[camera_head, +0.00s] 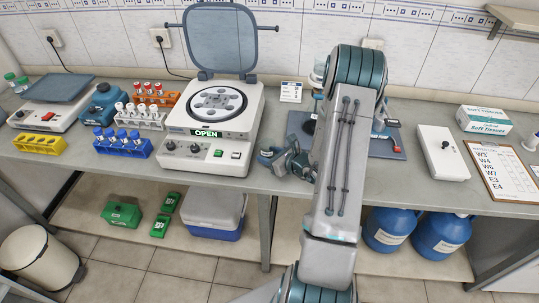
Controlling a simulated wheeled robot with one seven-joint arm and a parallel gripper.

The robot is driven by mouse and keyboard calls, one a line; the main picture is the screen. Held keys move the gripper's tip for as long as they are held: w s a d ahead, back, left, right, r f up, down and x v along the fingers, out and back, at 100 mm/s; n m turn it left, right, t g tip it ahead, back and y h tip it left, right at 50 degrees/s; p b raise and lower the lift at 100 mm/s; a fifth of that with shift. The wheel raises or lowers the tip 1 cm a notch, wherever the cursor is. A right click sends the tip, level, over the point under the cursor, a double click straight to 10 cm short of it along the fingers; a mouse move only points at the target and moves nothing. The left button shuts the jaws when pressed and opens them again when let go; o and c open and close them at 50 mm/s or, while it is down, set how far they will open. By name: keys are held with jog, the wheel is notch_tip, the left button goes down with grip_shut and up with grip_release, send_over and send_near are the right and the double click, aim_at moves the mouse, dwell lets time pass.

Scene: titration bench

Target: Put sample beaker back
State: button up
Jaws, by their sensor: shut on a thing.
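My gripper (284,160) is low over the bench, to the right of the open centrifuge and left of my forearm. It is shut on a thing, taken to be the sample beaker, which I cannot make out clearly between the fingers. My arm covers much of the titration place behind it. A blue-grey mat (386,147) shows on both sides of the arm. A stirrer or stand base on it is mostly hidden.
The open centrifuge (238,137) stands left of my gripper. Tube racks in blue (124,149), white and orange stand farther left. A white box (443,153), a tissue box (484,122) and a clipboard (502,170) lie at right. Bare bench shows around the white box.

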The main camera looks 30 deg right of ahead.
jog(key=shift+f, duration=0.2)
jog(key=o, duration=1)
jog(key=shift+o, duration=0.2)
